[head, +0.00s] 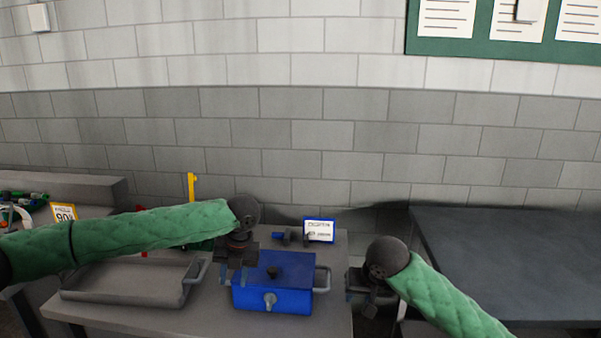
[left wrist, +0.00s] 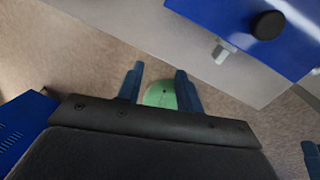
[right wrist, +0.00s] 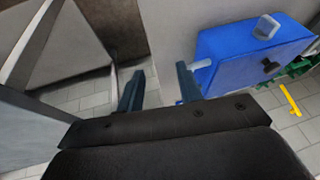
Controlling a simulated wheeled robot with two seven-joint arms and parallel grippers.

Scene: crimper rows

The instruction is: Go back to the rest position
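My left gripper (head: 235,278) hangs in front of the left side of a blue box (head: 285,285) at the table's front. In the left wrist view its fingers (left wrist: 160,72) are apart. A green round thing (left wrist: 160,96) shows between them; I cannot tell what it is, but it seems to lie beyond the fingers. My right gripper (head: 362,295) is to the right of the blue box, by the table's right edge. In the right wrist view its fingers (right wrist: 160,70) are apart with nothing between them. The blue box also shows there (right wrist: 240,60).
A grey tray (head: 125,292) lies on the grey table at left, under my left arm. A small sign (head: 319,230) stands behind the box. A dark table (head: 520,255) is at right. Yellow-bordered sign (head: 64,213) and tools are at far left.

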